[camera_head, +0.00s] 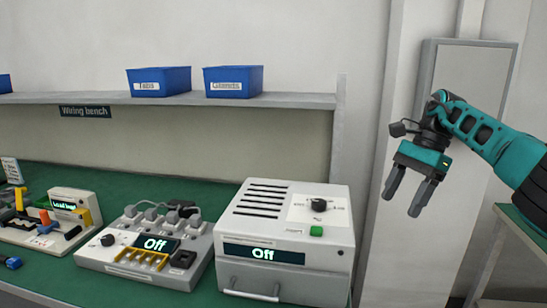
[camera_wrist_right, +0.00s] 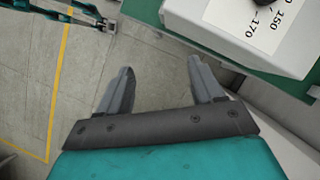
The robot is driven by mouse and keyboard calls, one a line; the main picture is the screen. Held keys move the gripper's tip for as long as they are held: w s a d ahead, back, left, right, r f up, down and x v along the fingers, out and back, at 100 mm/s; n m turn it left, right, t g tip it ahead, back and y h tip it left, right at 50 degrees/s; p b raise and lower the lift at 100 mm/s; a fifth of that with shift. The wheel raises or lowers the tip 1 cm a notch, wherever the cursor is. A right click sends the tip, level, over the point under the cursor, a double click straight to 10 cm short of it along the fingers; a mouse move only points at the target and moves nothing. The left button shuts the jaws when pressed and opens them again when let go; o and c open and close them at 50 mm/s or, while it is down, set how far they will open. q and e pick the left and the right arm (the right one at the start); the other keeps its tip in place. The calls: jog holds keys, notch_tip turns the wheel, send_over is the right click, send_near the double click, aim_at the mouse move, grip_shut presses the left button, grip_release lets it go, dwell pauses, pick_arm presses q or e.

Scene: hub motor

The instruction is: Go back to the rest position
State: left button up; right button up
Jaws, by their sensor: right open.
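My right gripper (camera_head: 405,198) hangs in the air at the right of the head view, in front of a grey wall panel. Its two fingers are apart and point down and to the left, with nothing between them. In the right wrist view the open fingers (camera_wrist_right: 160,88) show empty above the floor. My left gripper is not in the head view.
A white oven-like box (camera_head: 325,258) reading "Off" stands on the green bench (camera_head: 110,185), left of my right gripper. A connector unit (camera_head: 125,257) reading "Off" and a tester (camera_head: 75,194) stand further left. Blue bins (camera_head: 160,80) sit on a shelf (camera_head: 300,100).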

jog(key=s+d+m+t, duration=0.1)
jog(key=s+d+m, duration=0.4)
jog(key=d, duration=1)
jog(key=s+d+m+t, duration=0.2)
jog(key=s+d, duration=0.6)
jog(key=d, duration=0.8)
jog(key=w+a+f+m+t+y, duration=0.35)
jog(key=a+f+m, duration=0.25)
jog(key=a+f, duration=0.45)
jog(key=w+a+f+m+t+y, duration=0.25)
jog(key=w+a+f+m, duration=0.2)
jog(key=a+f, duration=0.6)
jog(key=s+a+f+m+t+h, duration=0.1)
jog(key=s+f+m+h, duration=0.4)
jog(key=s+m, duration=0.85)
jog(key=s+a+f+m+t+h, duration=0.1)
jog(key=s+f+m+h, duration=0.4)
jog(key=s+m, duration=0.8)
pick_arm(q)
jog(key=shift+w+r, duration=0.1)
pick_arm(e)
jog(key=w+a+f+m+y, duration=0.1)
jog(key=a+m, duration=0.5)
jog(key=a, duration=0.2)
jog(key=w+a+f+m+t, duration=0.1)
jog(key=a+f+m, duration=0.1)
jog(key=a+m, duration=0.3)
jog(key=a, duration=0.4)
jog(key=shift+f+m+y, duration=0.25)
jog(key=shift+m+y, duration=0.15)
